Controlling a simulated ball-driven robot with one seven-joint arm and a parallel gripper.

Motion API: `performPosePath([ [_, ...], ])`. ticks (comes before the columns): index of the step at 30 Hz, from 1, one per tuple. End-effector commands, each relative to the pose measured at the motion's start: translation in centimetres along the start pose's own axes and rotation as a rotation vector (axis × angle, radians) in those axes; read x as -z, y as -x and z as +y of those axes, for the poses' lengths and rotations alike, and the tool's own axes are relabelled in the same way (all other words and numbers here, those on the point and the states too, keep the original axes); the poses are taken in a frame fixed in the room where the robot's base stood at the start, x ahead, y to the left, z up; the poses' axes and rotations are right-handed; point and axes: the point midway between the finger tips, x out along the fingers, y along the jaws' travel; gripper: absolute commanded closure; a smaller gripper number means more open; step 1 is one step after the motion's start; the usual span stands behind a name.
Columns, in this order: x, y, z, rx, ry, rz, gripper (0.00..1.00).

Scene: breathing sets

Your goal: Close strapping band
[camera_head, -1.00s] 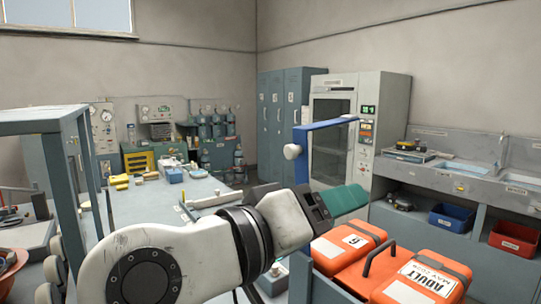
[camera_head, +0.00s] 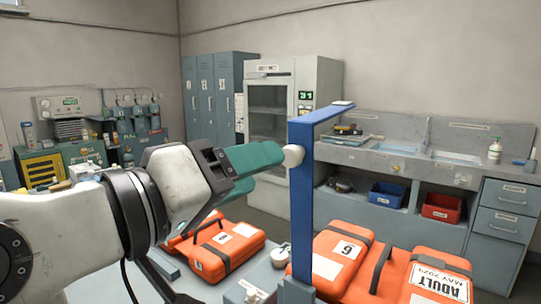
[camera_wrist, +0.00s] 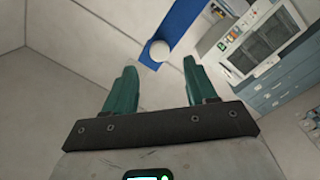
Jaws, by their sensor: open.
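A blue angled bar (camera_head: 302,205) stands upright at the centre of the head view, with a flat top arm running back to the right; it is the likely strapping band. A round white knob (camera_head: 293,156) sits on its near side. My gripper (camera_head: 265,168) has teal fingers and points right at the knob. In the wrist view the blue bar (camera_wrist: 180,22) comes down from the top, and the knob (camera_wrist: 160,50) lies between and just beyond the open fingertips (camera_wrist: 161,64). Whether a finger touches the knob cannot be told.
Orange cases, one at the left (camera_head: 228,250) and one marked adult at the right (camera_head: 440,275), lie near the bar's foot. A sink counter (camera_head: 380,160) with blue (camera_head: 387,195) and red (camera_head: 441,207) bins stands behind. Lockers (camera_head: 215,95) and a tall cabinet (camera_head: 320,80) stand at the back.

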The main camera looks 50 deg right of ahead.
Motion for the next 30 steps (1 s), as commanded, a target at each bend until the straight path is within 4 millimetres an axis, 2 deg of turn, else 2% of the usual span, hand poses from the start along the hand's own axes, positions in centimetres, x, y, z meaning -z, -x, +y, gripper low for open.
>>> performPosePath([
  [6,0.0,-3.5,0.1,-0.003,0.000,-0.003,0.44],
  [12,0.0,-5.7,0.1,-0.001,0.000,-0.002,0.44],
  [23,0.0,-6.4,0.0,-0.001,0.000,0.000,0.44],
  [30,0.0,-6.3,0.0,-0.001,0.000,0.000,0.65],
])
